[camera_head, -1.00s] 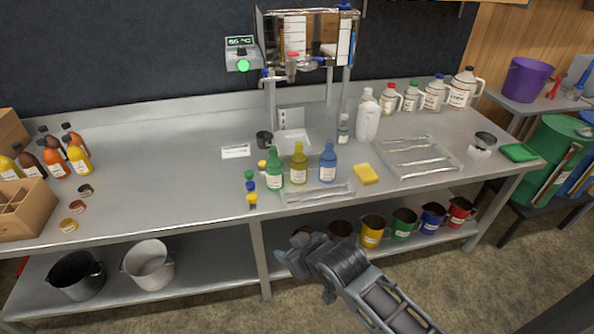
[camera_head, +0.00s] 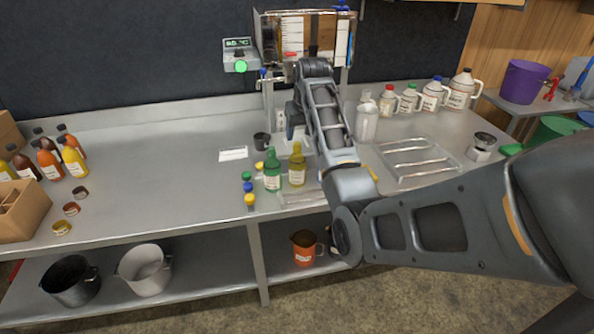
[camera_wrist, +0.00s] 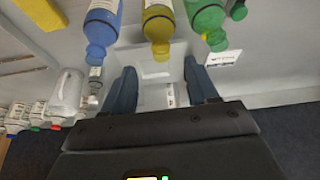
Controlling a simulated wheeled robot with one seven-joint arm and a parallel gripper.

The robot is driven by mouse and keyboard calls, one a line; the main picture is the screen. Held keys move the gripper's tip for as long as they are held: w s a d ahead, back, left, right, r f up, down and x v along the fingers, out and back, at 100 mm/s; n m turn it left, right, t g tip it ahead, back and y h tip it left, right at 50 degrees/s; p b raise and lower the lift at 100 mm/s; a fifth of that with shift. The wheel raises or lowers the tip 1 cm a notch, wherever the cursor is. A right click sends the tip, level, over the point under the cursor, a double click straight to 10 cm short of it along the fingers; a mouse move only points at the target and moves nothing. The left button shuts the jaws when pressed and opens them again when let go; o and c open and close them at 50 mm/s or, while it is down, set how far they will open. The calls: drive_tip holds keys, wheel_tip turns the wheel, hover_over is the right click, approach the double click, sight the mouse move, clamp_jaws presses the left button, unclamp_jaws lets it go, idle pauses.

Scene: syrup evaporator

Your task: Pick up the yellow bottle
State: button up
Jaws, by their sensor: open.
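The yellow bottle (camera_head: 297,168) stands upright on the steel table, just right of the green bottle (camera_head: 272,172). In the wrist view the yellow bottle (camera_wrist: 158,25) shows at top centre, cap towards me, between the blue bottle (camera_wrist: 101,25) and the green bottle (camera_wrist: 206,20). My gripper (camera_wrist: 161,78) is open and empty. The yellow bottle's cap shows just past the fingertips, in line with the gap; the distance is hard to tell. In the head view my arm reaches over the table behind the bottles, and it hides the blue bottle.
A clear tray (camera_head: 410,160) and several jugs (camera_head: 436,94) are on the right. The evaporator (camera_head: 300,40) stands at the back. Another yellow bottle (camera_head: 74,158) is in the far-left group. The table's left middle is clear.

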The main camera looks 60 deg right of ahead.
sight(297, 144)
drive_tip(key=x, duration=0.7)
drive_tip(key=shift+w+d+f+p, duration=0.1)
drive_tip(key=shift+w+d+p, duration=0.1)
drive_tip(key=shift+p, duration=0.1)
clamp_jaws()
idle(0.4)
